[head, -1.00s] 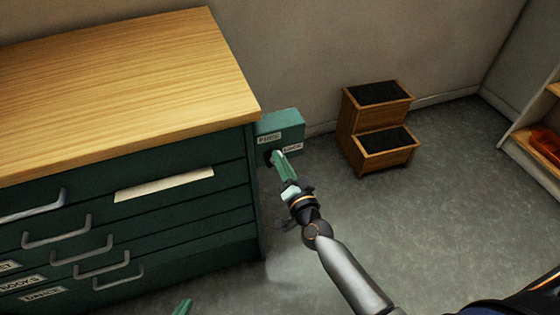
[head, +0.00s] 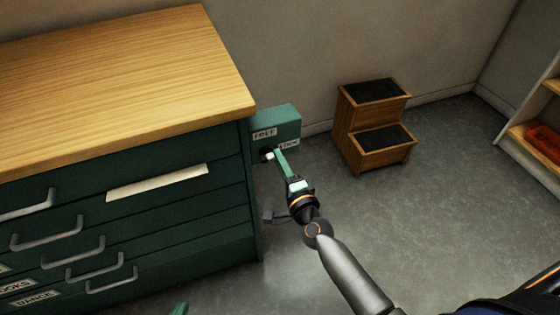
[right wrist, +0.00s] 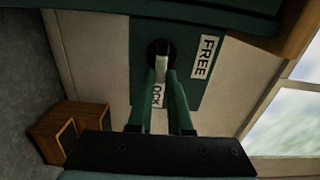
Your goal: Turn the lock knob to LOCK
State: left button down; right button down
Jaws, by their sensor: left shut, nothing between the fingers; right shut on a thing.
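The lock box (head: 284,122) is a green box on the cabinet's right side, with a FREE label (head: 265,133) and a LOCK label (head: 289,145). In the right wrist view the white grip (right wrist: 161,66) sits between the fingertips, and the fingers partly cover the LOCK label (right wrist: 157,97). My right gripper (head: 277,156) is shut on the knob. My left gripper (head: 180,309) shows only as a green tip at the bottom edge, shut and empty, away from the box.
The green drawer cabinet (head: 215,218) with a wooden top (head: 110,80) fills the left, its handles sticking out. A wooden step stool (head: 372,125) stands by the back wall. A shelf (head: 535,125) is at the right edge. The grey floor (head: 420,215) between is clear.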

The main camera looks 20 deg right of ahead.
jog(key=shift+f, duration=0.1)
dwell(0.5)
jog(key=c, duration=0.8)
grip_release()
jog(key=shift+c, duration=0.2)
jog(key=shift+s, duration=0.1)
jog(key=s, duration=1.2)
jog(key=shift+s+d, duration=0.2)
